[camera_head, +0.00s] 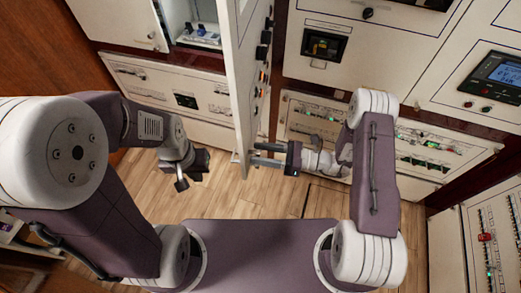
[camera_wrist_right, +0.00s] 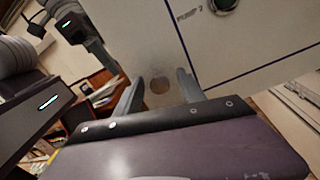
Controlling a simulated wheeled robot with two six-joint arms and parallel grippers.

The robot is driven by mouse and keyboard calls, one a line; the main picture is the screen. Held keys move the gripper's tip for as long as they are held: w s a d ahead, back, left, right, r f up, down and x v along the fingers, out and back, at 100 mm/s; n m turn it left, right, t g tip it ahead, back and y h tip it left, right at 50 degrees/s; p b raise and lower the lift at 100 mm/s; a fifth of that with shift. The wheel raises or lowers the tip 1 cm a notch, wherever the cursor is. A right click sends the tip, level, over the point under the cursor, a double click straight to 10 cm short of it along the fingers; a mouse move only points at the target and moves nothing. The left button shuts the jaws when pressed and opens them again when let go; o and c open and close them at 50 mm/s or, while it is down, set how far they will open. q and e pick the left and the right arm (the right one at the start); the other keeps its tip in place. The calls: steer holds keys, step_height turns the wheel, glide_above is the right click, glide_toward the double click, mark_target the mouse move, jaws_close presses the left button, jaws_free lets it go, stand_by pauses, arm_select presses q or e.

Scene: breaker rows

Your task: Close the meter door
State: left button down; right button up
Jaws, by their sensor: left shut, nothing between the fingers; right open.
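A cream door (camera_head: 238,75) stands swung open in the middle of the head view, seen nearly edge-on. Its right-hand side carries a column of small devices. It is probably the meter door; no label confirms this. In the right wrist view a flat panel (camera_wrist_right: 225,55) with a dark blue line and "PUMP 2" fills the upper right. My right gripper (camera_head: 263,154) is open beside the door's lower end; its fingers (camera_wrist_right: 160,85) flank a round brownish spot near the panel's corner. Contact cannot be told. My left gripper (camera_head: 183,172) is shut and empty, left of the door.
An open compartment (camera_head: 198,22) lies left of the door at the top. Cream cabinets with breaker rows (camera_head: 430,152) line the back and right, with a lit blue meter display (camera_head: 505,72) at the right. Bare wooden floor (camera_head: 215,197) lies below the door.

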jaws_close()
stand_by(1.5)
